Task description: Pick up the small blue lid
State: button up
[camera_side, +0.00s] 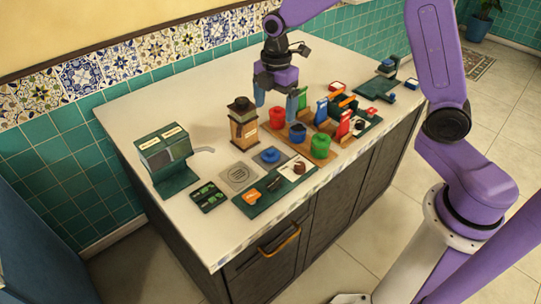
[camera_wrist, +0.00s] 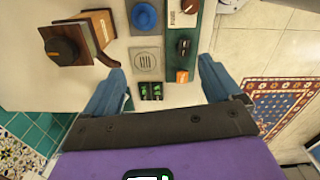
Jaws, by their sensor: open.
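A small round blue lid-like piece (camera_side: 270,156) with a raised centre lies on a grey square pad near the front middle of the counter. It also shows at the top of the wrist view (camera_wrist: 144,16), beyond my fingers. Another blue round piece (camera_side: 297,132) stands on a brown tray between a red cup (camera_side: 277,118) and a green cup (camera_side: 320,145). My gripper (camera_side: 276,101) is open and empty, with blue fingers pointing down above the counter, behind the cups. Both fingers show in the wrist view (camera_wrist: 163,85), apart, with nothing held between them.
A green dispenser box (camera_side: 165,152) with a spout is at the far left. A green board with a knob (camera_side: 275,190) lies at the front edge. Coloured upright pieces (camera_side: 343,124) crowd the right.

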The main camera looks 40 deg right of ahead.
aim_at(271, 151)
jog(key=shift+n, duration=0.5)
jog(key=w+f, duration=0.1)
jog(key=f, duration=0.5)
jog(key=w+d+f, duration=0.1)
jog(key=f, duration=0.5)
jog(key=w+d+f, duration=0.1)
jog(key=f, duration=0.6)
jog(key=shift+w, duration=0.35)
jog(key=c, duration=1.1)
